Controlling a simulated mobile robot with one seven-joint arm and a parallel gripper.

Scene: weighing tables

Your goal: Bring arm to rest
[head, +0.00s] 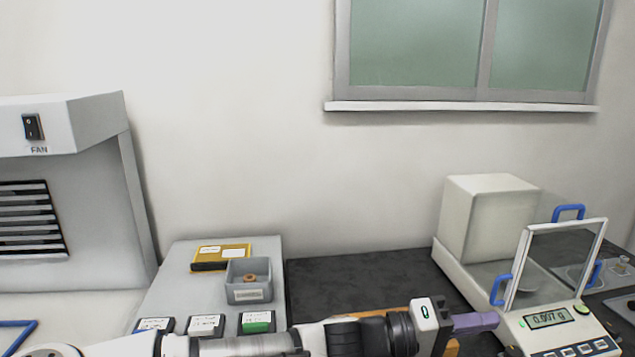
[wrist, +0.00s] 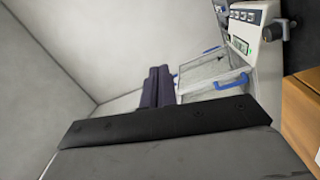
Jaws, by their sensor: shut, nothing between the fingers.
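My arm stretches low across the bottom of the head view, from the left toward the right. My gripper (head: 492,321) points right, with its purple-grey fingers just left of the balance's display. The fingers are shut with nothing between them. In the wrist view the gripper fingers (wrist: 158,84) show close together, with the balance beyond them. Whether the fingers touch the balance cannot be told.
A grey box (head: 249,281) holds a small brown item on a light stand at left, beside a yellow case (head: 221,257). Several small labelled boxes sit in front. A fume hood (head: 75,125) stands far left. The dark bench (head: 360,280) is clear in the middle. A wooden piece lies behind my arm.

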